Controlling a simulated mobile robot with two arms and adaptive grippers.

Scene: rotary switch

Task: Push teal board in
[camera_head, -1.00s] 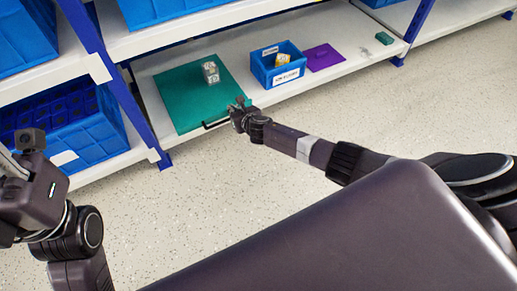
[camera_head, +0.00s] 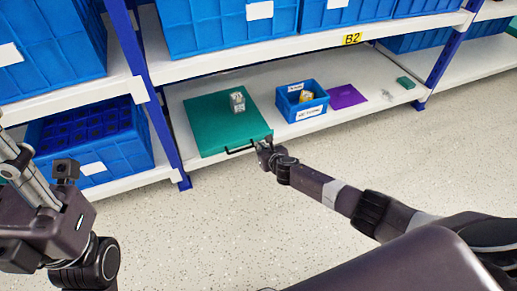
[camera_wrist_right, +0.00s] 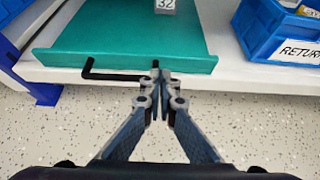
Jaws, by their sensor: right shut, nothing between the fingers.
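The teal board (camera_head: 212,125) lies flat on the lower white shelf, with a black handle (camera_head: 241,150) on its front edge. A small grey block with markings (camera_head: 237,102) stands on the board. My right gripper (camera_head: 265,143) is at the right end of the handle, by the board's front edge. In the right wrist view, its fingers (camera_wrist_right: 157,78) are closed together and empty, close to the front lip of the board (camera_wrist_right: 120,58); whether they touch it I cannot tell. The handle (camera_wrist_right: 108,75) sticks out left of the fingers. My left arm shows at the left; its fingertips are not visible.
A small blue bin (camera_head: 302,100) with a yellow item stands right of the board. A purple mat (camera_head: 346,96) and a small green block (camera_head: 405,83) lie farther right. A blue upright post (camera_head: 170,125) stands left of the board. The floor in front is clear.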

